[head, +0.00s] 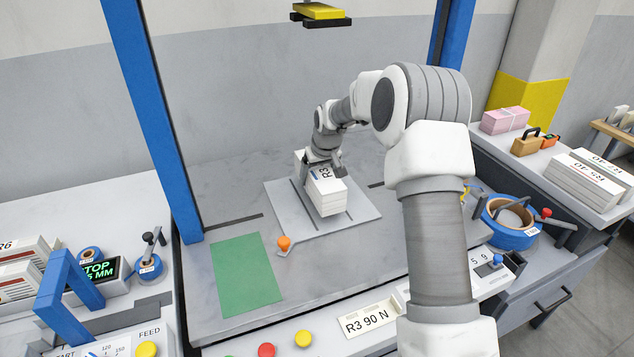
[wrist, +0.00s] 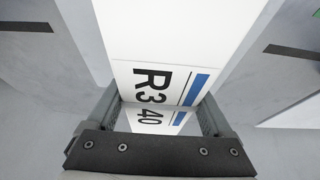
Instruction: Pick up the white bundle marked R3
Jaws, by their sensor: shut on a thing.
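The white bundle marked R3 (head: 328,194) is a stack of white paper on the light grey plate (head: 365,212) at the middle of the bench in the head view. Its top carries the letters R3 and a blue bar. My gripper (head: 322,168) is over the far part of the bundle, shut on it from both sides. In the wrist view the bundle (wrist: 175,45) runs between the two fingers (wrist: 160,120), with R3, 40 and the blue bar showing. Whether the bundle's underside touches the plate, I cannot tell.
A green mat (head: 246,275) lies left of the plate, with an orange knob (head: 284,242) between. Blue posts (head: 155,110) frame the bench. A blue tape roll (head: 508,222) stands at right. Other white bundles (head: 590,180) lie on the right table. A label (head: 368,320) reads R3 90 N.

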